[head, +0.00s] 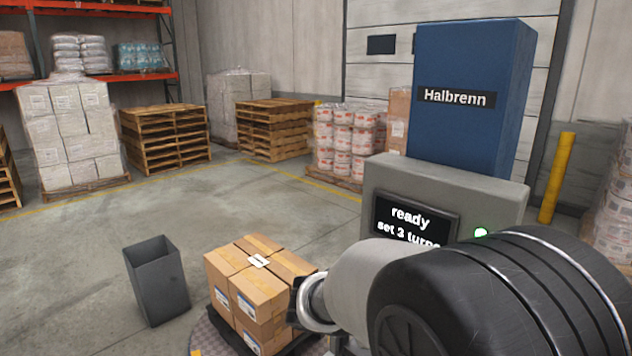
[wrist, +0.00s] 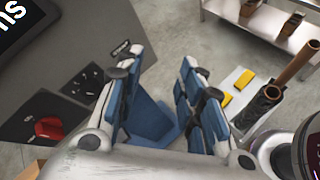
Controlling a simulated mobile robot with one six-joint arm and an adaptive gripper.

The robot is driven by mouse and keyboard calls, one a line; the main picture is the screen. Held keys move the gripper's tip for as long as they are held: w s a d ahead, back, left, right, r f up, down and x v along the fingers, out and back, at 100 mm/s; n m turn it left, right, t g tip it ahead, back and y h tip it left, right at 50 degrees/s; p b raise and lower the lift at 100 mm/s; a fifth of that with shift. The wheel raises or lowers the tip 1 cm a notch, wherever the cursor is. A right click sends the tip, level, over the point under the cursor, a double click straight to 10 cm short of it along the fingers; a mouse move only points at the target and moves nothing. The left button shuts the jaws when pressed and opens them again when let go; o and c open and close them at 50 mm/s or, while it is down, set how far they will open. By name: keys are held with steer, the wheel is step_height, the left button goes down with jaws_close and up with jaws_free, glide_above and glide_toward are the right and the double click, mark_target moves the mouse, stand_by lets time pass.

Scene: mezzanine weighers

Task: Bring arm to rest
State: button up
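My arm (head: 350,285) reaches across the lower right of the head view, in front of the grey machine (head: 380,180). My gripper (wrist: 157,65) shows in the wrist view with its two blue-padded fingers spread apart. No object is clearly held; a blue surface (wrist: 150,115) shows between the fingers, and I cannot tell what it belongs to. The machine's screen (head: 405,218) reads "ready" and a "set … turns" line, partly covered by my arm. A green light (head: 481,233) is lit. In the wrist view, a red knob (wrist: 48,128) sits on a dark plate beside the left finger.
Taped cartons (head: 245,275) stand on a low round platform left of my arm. A grey bin (head: 158,285) stands further left. The wrist view shows a brown tube (wrist: 265,100), yellow blocks (wrist: 245,79) and a metal shelf (wrist: 270,25) at right. Open floor lies beyond, before stacked pallets (head: 165,140).

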steer(key=s+r+m+g+y, duration=0.2)
steer(key=s+m+y, duration=0.5)
steer(key=s, duration=0.7)
steer(key=s+a+m+t+y, duration=0.3)
steer(key=s+a+m, duration=0.3)
steer(key=s, duration=0.3)
steer(key=shift+a+r+m+t+y, duration=0.2)
steer(key=shift+a+m+t+y, duration=0.1)
steer(key=shift+m+y, duration=0.55)
steer(key=shift+o, duration=0.4)
steer(key=shift+d, duration=0.1)
